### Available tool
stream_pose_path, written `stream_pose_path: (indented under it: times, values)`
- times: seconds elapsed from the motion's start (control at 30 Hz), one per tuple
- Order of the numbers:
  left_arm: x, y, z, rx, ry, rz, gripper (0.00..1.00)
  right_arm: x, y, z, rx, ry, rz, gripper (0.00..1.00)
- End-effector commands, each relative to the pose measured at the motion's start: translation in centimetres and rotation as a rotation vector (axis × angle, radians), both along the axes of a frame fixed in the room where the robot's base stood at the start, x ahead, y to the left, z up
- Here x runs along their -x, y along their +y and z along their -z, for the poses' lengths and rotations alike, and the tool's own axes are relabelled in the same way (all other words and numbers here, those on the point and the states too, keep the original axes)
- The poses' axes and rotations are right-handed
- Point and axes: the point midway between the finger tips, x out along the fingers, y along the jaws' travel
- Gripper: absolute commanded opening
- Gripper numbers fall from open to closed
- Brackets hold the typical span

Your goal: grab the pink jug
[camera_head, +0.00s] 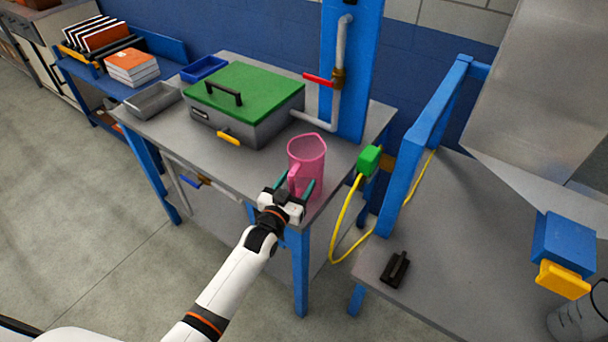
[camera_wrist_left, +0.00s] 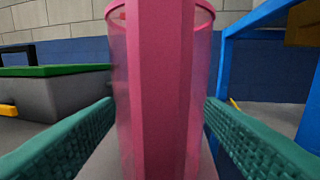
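The pink jug (camera_head: 308,158) stands upright near the front right corner of the grey table, its handle turned toward my left gripper (camera_head: 302,189). In the left wrist view the jug's handle (camera_wrist_left: 160,90) fills the middle, with the translucent body behind it. The gripper's two teal fingers are spread, one on each side of the handle. A gap shows between the handle and each finger. I cannot tell how close the finger tips are to the jug's body. My right gripper is not in view.
A grey box with a green lid (camera_head: 245,92) stands behind left of the jug. A pipe with a red lever (camera_head: 319,80) rises behind. A green plug (camera_head: 368,160) with a yellow cable is to the right. A second table (camera_head: 450,240) holds a black object (camera_head: 395,269).

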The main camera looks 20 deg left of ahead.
Motion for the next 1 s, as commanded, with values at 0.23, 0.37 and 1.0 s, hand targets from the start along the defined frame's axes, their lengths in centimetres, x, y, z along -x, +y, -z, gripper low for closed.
stream_pose_path:
  times: [0.23, 0.37, 1.0]
  values:
    - [0.0, 0.0, 0.0, 0.000, 0.000, 0.000, 0.21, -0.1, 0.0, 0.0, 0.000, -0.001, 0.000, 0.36]
    - [0.0, 0.0, 0.0, 0.000, 0.000, 0.000, 0.00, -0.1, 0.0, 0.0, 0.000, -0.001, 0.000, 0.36]
    - [0.0, 0.0, -4.8, 0.000, -0.006, 0.000, 0.00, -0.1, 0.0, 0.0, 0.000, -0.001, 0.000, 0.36]
